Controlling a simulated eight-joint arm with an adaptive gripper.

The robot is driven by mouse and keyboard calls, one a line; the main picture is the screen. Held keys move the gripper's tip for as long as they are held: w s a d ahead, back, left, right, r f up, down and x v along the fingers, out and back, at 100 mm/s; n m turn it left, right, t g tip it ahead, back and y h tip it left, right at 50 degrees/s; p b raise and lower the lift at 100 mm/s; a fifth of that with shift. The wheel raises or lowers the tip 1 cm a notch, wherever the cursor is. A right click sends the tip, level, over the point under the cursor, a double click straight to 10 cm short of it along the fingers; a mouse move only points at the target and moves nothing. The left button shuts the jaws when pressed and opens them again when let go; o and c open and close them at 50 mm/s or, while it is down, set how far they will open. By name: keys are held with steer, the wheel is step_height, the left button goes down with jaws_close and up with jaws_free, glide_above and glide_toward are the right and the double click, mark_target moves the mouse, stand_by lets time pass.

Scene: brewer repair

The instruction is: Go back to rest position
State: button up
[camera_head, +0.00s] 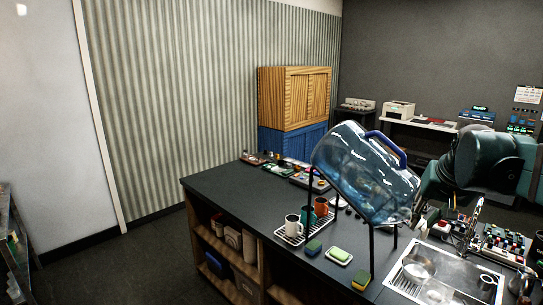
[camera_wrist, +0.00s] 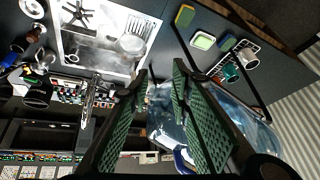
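My gripper (camera_wrist: 160,68) shows in the wrist view, its two green-padded fingers apart with nothing held between them. In the head view my teal arm comes in from the right, and the fingers are mostly hidden near the jug's right end. A large clear blue water jug (camera_head: 365,172) with a blue handle (camera_head: 386,148) rests tilted on a black-legged stand (camera_head: 371,243) above the counter. In the wrist view the jug (camera_wrist: 167,122) lies beyond and partly behind the fingers.
Under the jug are a rack of mugs (camera_head: 293,226), a sponge on a dish (camera_head: 339,255) and other sponges. A sink (camera_head: 407,283) with dishes and a tap is at the right. The dark counter (camera_head: 225,188) is clear at the left; a wooden cabinet (camera_head: 293,97) stands behind.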

steer(key=s+a+f+n+t+b, duration=0.1)
steer(key=s+a+f+n, duration=0.1)
steer(key=s+a+f, duration=0.6)
steer(key=s+a+f+n+y+b, duration=0.1)
steer(key=s+a+f+n, duration=0.1)
steer(key=s+a+f, duration=0.6)
steer(key=s+a, duration=0.5)
steer(key=shift+s+a+n+t, duration=0.15)
steer(key=shift+n+t, duration=0.15)
steer(key=shift+t, duration=0.1)
steer(key=shift+o, duration=0.3)
steer(key=o, duration=0.8)
